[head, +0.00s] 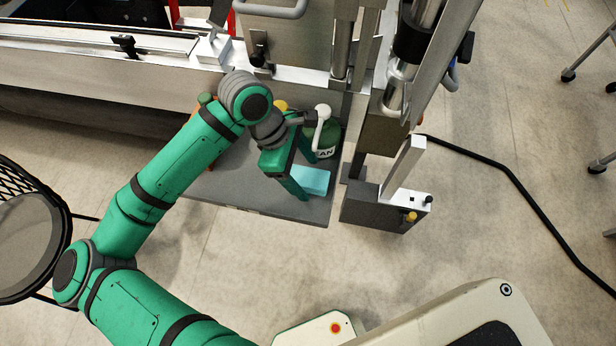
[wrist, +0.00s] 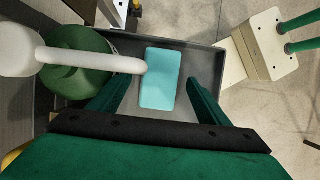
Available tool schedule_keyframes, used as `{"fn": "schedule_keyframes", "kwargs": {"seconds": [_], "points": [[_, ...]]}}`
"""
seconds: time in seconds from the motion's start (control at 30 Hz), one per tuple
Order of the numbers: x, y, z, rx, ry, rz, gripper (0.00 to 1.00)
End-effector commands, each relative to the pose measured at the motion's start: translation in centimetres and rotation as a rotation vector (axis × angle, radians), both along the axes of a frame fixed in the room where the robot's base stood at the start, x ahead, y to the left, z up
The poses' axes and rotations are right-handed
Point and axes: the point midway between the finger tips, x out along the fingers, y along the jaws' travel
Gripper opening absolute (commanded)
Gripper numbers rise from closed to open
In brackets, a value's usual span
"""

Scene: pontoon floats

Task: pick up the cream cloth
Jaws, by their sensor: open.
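No cream cloth shows in either view. A flat light-blue rectangular piece (head: 312,181), perhaps a folded cloth, lies on a grey tray-like shelf (head: 255,205) near its right end. It also shows in the wrist view (wrist: 162,88). My gripper (head: 308,177) is over it, pointing down. In the wrist view my gripper (wrist: 158,80) is open, with one green finger on each side of the piece and nothing held. I cannot tell how high the fingertips are above the shelf.
A green bottle (head: 326,137) with a white spray head stands close beside the gripper; its nozzle (wrist: 95,61) reaches toward the light-blue piece. A metal frame (head: 382,205) stands right of the shelf. A black cable (head: 510,178) crosses the floor. A wire basket (head: 30,190) is at left.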

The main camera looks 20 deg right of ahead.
Motion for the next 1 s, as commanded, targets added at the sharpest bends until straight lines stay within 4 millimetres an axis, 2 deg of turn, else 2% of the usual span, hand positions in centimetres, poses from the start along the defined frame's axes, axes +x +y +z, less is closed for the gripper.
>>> {"fn": "schedule_keyframes", "kwargs": {"seconds": [0.63,0.67,0.83,0.9,1.0], "points": [[0.01,0.03,-0.47,0.0,0.0,0.0,0.7],[0.01,0.03,-0.47,0.0,0.0,0.0,0.68],[0.01,0.03,-0.46,0.0,0.0,0.0,0.27],[0.01,0.02,-0.46,0.0,0.0,0.0,0.23],[0.01,0.02,-0.46,0.0,0.0,0.0,0.23]]}}
